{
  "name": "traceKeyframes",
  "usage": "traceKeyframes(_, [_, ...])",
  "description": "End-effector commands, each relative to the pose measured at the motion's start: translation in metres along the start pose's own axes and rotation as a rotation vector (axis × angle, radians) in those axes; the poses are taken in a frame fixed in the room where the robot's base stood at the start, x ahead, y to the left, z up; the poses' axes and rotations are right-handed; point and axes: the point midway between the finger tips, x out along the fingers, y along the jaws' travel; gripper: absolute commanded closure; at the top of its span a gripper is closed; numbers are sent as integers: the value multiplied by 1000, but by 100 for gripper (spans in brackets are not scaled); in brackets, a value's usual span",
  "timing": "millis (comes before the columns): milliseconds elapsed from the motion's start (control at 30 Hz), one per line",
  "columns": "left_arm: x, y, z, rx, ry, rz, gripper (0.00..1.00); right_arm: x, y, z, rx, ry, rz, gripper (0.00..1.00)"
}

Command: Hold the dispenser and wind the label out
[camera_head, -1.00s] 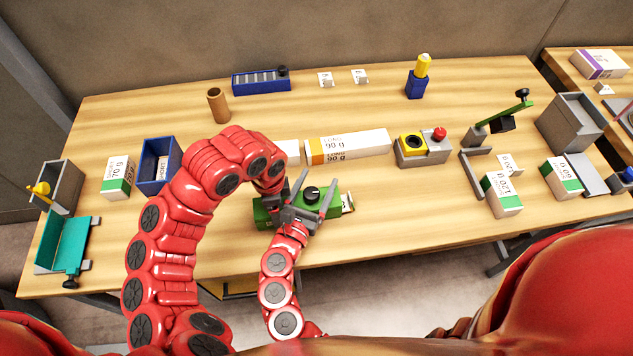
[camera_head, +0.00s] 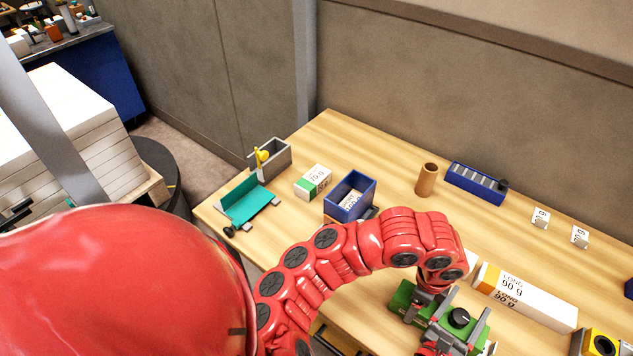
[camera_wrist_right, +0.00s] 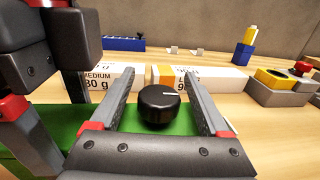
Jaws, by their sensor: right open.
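The green label dispenser (camera_head: 403,297) lies near the table's front edge, with a black knob (camera_head: 459,318) on top. In the right wrist view the knob (camera_wrist_right: 158,105) stands between the two fingers of my right gripper (camera_wrist_right: 160,90), which is open around it. My left gripper (camera_wrist_right: 55,60) comes down over the dispenser's left part, its fingers on either side of the green body (camera_wrist_right: 55,130). In the head view my left arm arches over and partly hides the dispenser. A small white bit, perhaps the label, shows at the dispenser's right end (camera_head: 490,348), mostly hidden.
Behind the dispenser lies a long white and orange box (camera_head: 525,297). A blue bin (camera_head: 350,197), a white and green box (camera_head: 313,181), a teal tray (camera_head: 245,200) and a brown cup (camera_head: 427,180) stand to the left and back. A grey and yellow device (camera_head: 600,343) is at right.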

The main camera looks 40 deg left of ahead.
Motion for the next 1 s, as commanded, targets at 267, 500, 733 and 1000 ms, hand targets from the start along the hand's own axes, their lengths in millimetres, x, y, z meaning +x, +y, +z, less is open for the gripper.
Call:
traceKeyframes(267, [1,0,0,0,0,1,92,-53,3,-2,1,5,4,20])
traceKeyframes(500, [1,0,0,0,0,1,92,-96,3,-1,0,4,6,20])
traceKeyframes(733, [1,0,0,0,0,1,92,-122,12,10,-5,-45,39,20])
traceKeyframes(1000, [0,0,0,0,0,1,92,-140,58,46,-33,-200,205,20])
